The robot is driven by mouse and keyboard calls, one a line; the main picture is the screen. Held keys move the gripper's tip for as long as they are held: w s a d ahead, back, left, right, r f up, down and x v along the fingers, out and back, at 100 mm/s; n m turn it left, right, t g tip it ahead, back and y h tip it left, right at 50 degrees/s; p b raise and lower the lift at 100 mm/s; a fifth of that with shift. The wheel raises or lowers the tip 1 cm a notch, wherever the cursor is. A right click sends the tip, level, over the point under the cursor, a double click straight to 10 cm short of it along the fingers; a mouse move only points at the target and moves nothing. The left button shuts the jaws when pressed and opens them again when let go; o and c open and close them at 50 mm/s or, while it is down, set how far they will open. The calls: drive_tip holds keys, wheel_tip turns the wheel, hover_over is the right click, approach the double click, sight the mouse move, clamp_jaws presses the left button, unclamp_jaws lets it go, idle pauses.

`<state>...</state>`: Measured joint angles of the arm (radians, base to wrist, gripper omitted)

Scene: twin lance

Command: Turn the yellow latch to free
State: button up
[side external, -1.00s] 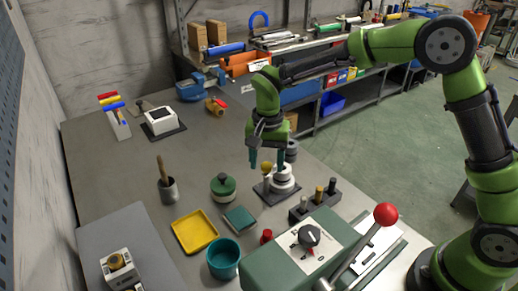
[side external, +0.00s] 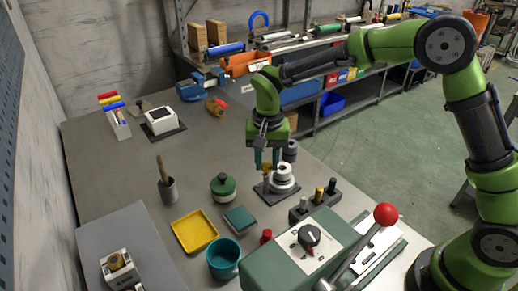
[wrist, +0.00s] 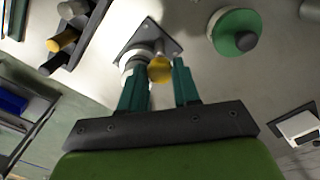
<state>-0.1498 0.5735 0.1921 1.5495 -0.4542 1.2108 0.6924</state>
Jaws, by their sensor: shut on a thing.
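The yellow latch (side external: 267,168) is a round yellow knob beside a white and grey cylindrical fixture (side external: 284,178) on a dark square base plate. My gripper (side external: 266,164) points down at it, with its teal fingers closed in on either side of the knob. In the wrist view the yellow latch (wrist: 160,70) shows between the two fingertips of my gripper (wrist: 160,80). The fixture's white body is partly hidden behind one finger there. Contact at the fingertips is hard to make out.
A block with several pegs (side external: 316,202) stands just right of the fixture. A green round lidded pot (side external: 223,187) and a green square block (side external: 239,219) lie to the left. The green machine (side external: 290,262) with a red-knobbed lever (side external: 385,214) is in front.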

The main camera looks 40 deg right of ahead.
sight(267, 165)
drive_tip(key=n, duration=1.2)
drive_tip(key=shift+n, duration=2.1)
drive_tip(key=o, duration=1.1)
drive_tip(key=shift+c, duration=0.2)
drive_tip(key=shift+r, duration=0.15)
wheel_tip(267, 165, up, 17)
drive_tip(key=shift+f, duration=0.2)
